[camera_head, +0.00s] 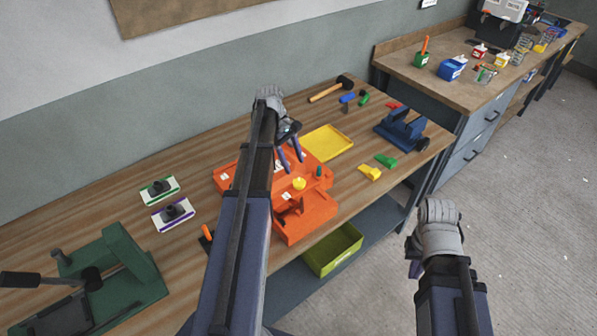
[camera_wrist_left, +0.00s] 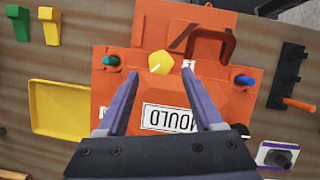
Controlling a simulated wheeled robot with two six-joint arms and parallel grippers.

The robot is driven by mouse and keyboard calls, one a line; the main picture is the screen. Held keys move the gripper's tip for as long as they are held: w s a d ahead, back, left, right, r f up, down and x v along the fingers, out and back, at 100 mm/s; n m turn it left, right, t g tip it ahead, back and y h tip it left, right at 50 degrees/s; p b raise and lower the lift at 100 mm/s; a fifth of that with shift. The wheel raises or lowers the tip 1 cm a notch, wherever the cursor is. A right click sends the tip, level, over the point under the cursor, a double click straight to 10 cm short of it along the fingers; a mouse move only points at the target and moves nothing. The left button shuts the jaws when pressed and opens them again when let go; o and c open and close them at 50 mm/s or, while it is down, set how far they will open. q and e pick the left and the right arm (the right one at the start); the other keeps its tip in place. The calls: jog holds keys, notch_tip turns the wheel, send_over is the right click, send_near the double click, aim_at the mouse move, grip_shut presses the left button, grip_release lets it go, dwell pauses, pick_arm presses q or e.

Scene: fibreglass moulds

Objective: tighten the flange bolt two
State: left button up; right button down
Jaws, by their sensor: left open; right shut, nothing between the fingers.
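The yellow knob (camera_head: 299,183) and teal one (camera_head: 319,171) also show in the head view. My left gripper (camera_head: 291,168) is open and empty above the mould; its fingers (camera_wrist_left: 160,98) flank the label. My right gripper (camera_head: 413,264) is shut and empty, off the bench's front edge, partly hidden by its wrist.
A yellow tray (camera_head: 327,143) lies behind the mould. A blue vice (camera_head: 402,130) and green and yellow blocks (camera_head: 386,161) are to the right. A green press (camera_head: 110,275) stands front left. An olive bin (camera_head: 333,250) sits below the bench edge. A dark red clamp (camera_wrist_left: 228,47) arches over the mould.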

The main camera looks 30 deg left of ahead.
aim_at(300, 182)
pick_arm(q)
jog(key=shift+a+r, duration=0.1)
jog(key=shift+a, duration=0.3)
jog(key=b+x, duration=0.7)
jog(key=x, duration=0.1)
jog(key=shift+r, duration=0.1)
grip_shut()
jog(key=shift+w+m+g, duration=0.15)
jog(key=shift+m+g, duration=0.35)
jog(key=shift+m, duration=0.6)
jog(key=shift+m+g+y, duration=0.3)
jog(key=shift+m+g, duration=0.1)
jog(key=shift+m, duration=0.8)
